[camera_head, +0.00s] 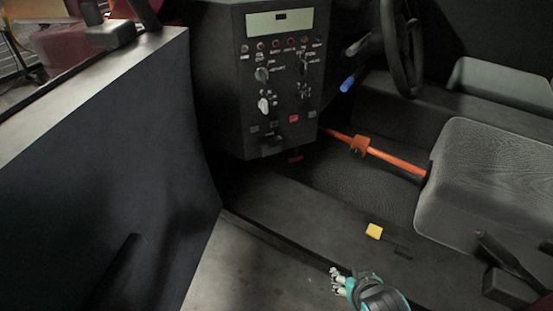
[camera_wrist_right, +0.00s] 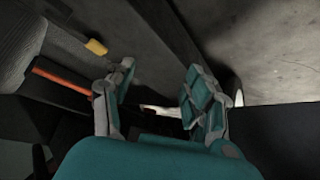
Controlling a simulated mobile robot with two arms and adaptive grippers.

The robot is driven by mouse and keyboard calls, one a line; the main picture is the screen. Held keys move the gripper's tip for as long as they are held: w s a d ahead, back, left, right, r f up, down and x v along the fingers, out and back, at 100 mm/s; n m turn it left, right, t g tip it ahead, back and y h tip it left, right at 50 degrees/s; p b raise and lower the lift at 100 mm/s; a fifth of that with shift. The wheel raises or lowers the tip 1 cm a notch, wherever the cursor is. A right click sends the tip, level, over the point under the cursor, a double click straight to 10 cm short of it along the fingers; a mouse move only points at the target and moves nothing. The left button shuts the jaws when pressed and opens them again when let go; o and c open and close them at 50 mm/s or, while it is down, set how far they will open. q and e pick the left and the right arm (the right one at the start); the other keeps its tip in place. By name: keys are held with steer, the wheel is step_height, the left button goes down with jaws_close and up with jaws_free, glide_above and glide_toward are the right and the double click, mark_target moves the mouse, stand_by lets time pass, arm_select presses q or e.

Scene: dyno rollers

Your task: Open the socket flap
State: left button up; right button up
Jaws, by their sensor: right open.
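A dark control panel (camera_head: 249,100) with a pale display, knobs and small buttons stands at the top centre of the head view. I cannot make out a socket flap for certain on it or elsewhere. My right gripper (camera_head: 341,283) is low in the head view, over the floor edge, well below the panel and apart from it. It also shows in the wrist view (camera_wrist_right: 160,84), with its two teal and grey fingers spread and nothing between them. My left gripper does not show.
An orange bar (camera_head: 395,161) runs between the panel and the grey seat (camera_head: 490,180). A yellow piece (camera_head: 374,231) is on the dark sill. A steering wheel (camera_head: 398,50) is at upper right. A dark door panel (camera_head: 110,160) fills the left. Pale floor (camera_head: 255,270) is clear.

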steer(key=w+a+r+t, duration=0.1)
steer(key=w+r+t, duration=0.2)
steer(key=w, duration=0.3)
steer(key=w+a+r+t, duration=0.2)
steer(key=w+t, duration=0.1)
steer(key=w, duration=0.3)
steer(key=n+t+y, duration=0.3)
steer(key=y, duration=0.3)
glide_toward(273, 148)
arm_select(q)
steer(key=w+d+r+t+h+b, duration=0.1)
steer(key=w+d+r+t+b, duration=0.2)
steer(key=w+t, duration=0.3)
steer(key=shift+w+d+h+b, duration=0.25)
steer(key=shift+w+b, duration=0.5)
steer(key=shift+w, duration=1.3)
arm_select(e)
steer(key=x, duration=0.9)
steer(key=shift+d+f, duration=0.2)
steer(key=shift+d, duration=0.15)
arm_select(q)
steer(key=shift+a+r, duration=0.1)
arm_select(e)
steer(key=shift+w, duration=0.1)
jaws_close()
